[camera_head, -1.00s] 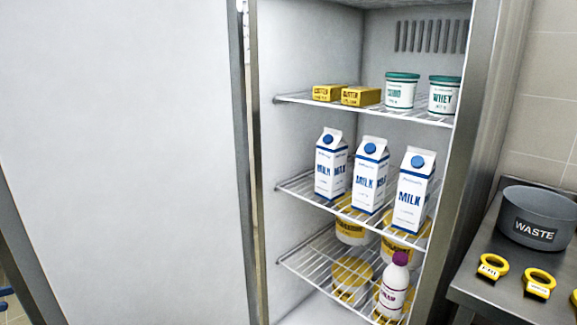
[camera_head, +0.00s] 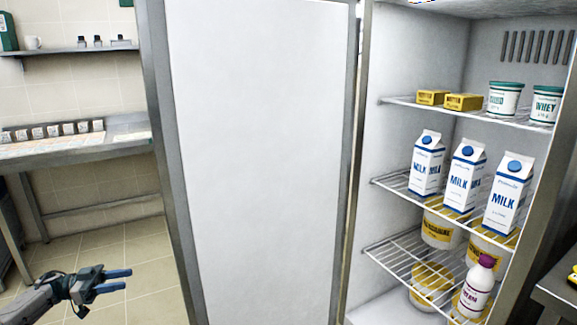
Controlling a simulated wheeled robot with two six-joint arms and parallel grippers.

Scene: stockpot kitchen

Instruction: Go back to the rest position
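My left gripper (camera_head: 116,280) is at the lower left in the head view, with its two blue fingers pointing right and a gap between them. It is open, holds nothing, and is apart from the fridge door. My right gripper is not in view. The fridge door (camera_head: 262,160) stands open, its white inner face toward me. Inside the fridge, several milk cartons (camera_head: 463,178) stand on the middle wire shelf.
Butter packs (camera_head: 463,102) and white tubs (camera_head: 504,100) sit on the top shelf. A cream bottle (camera_head: 475,288) and yellow-labelled tubs (camera_head: 431,285) are lower down. A steel counter (camera_head: 95,148) stands at the left. The tiled floor (camera_head: 110,245) is clear around my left gripper.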

